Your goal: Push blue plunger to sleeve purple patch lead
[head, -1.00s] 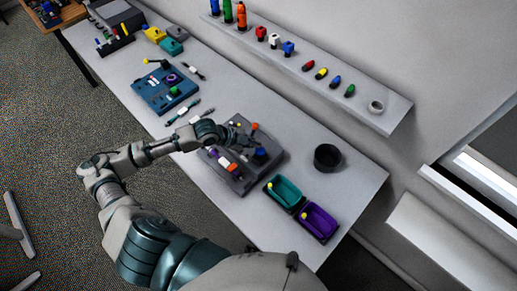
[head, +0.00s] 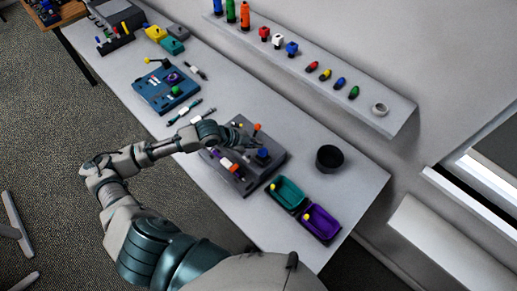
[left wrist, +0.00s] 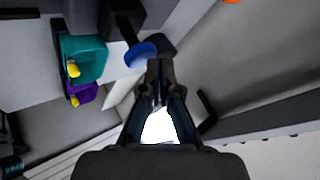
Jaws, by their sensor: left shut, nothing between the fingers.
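The blue plunger (head: 263,153) is a round blue knob on the right part of the dark grey fixture (head: 240,184). In the left wrist view the blue plunger (left wrist: 140,53) shows just left of my fingertips; I cannot tell whether they touch it. My left gripper (head: 246,134) is over the fixture's far side, and its closed fingers (left wrist: 157,68) hold nothing. A small purple piece (head: 214,153), perhaps the purple patch lead's end, lies at the fixture's left beside white and orange parts (head: 228,165). My forearm hides part of the fixture. My right gripper is out of view.
A teal tray (head: 288,180) and a purple tray (head: 333,225) stand right of the fixture, with a black round cup (head: 329,158) behind. A blue board (head: 152,93) and loose cables lie left. A wall shelf (head: 395,122) runs above the bench.

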